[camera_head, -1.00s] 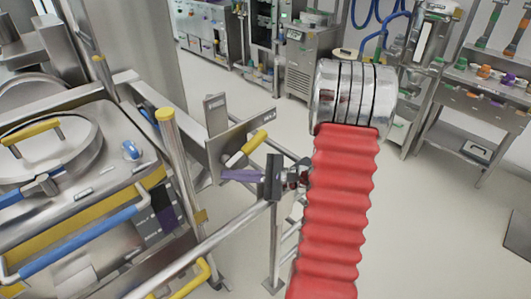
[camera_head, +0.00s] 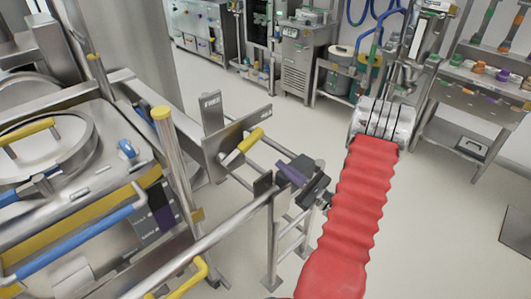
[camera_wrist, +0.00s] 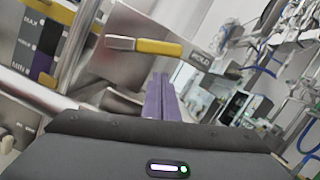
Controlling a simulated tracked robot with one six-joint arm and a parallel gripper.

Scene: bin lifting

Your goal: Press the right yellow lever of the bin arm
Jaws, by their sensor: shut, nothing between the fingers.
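The yellow lever (camera_head: 243,146) sits on a grey metal plate (camera_head: 225,142) marked FREE and HOLD, in the middle of the head view. In the wrist view the same yellow lever (camera_wrist: 150,46) lies across the upper middle, with its grey end at the left. My gripper (camera_head: 288,172) is to the right of the lever and a little lower in the head view, apart from it. Its purple fingers (camera_wrist: 161,98) are together and empty in the wrist view, below the lever's yellow end. The gap in depth is hard to judge.
A steel machine (camera_head: 110,165) with a round lid and blue and yellow handles fills the left. A long metal rail (camera_head: 215,245) runs below the lever plate. A yellow-capped post (camera_head: 160,113) stands left of it.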

